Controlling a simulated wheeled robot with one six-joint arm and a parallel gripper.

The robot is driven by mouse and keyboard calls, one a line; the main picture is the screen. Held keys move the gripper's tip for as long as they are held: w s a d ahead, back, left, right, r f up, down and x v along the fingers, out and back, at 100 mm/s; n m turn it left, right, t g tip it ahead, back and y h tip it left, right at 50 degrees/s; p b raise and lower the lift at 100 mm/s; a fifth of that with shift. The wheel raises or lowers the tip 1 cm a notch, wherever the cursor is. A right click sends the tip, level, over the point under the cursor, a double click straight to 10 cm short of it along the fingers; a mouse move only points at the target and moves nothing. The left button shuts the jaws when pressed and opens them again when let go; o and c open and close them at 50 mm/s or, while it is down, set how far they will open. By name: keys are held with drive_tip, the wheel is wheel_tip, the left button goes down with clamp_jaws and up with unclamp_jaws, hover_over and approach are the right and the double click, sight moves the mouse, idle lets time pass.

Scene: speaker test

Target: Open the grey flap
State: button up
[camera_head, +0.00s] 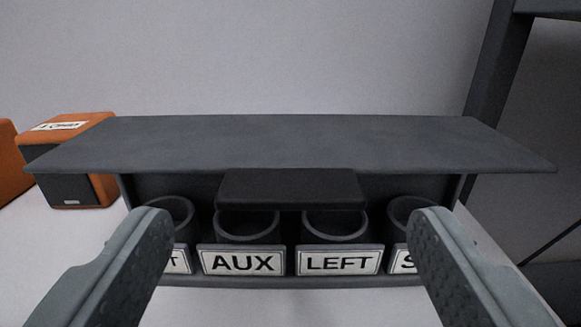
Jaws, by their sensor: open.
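The grey flap (290,140) is a wide, flat dark-grey panel across the middle of the view, lying roughly level over a dark box. A black handle-like tab (290,187) sits at the middle of its front edge. Below it, a row of round, open-topped dark cups shows, with white labels on the front, including AUX (242,262) and LEFT (337,262). My gripper (293,218) is open and empty. Its two fingers stand wide apart, in front of the row and below the tab, and partly hide the outer labels. No contact with the flap shows.
An orange speaker-like box (98,155) with a dark front and a white label stands at the left, beside the flap's left end. Part of another orange thing (8,160) shows at the left edge. A dark upright frame (492,80) rises at the right. The white surface is clear in front.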

sight(291, 147)
drive_tip(key=shift+w, duration=1.3)
drive_tip(key=shift+c, duration=0.5)
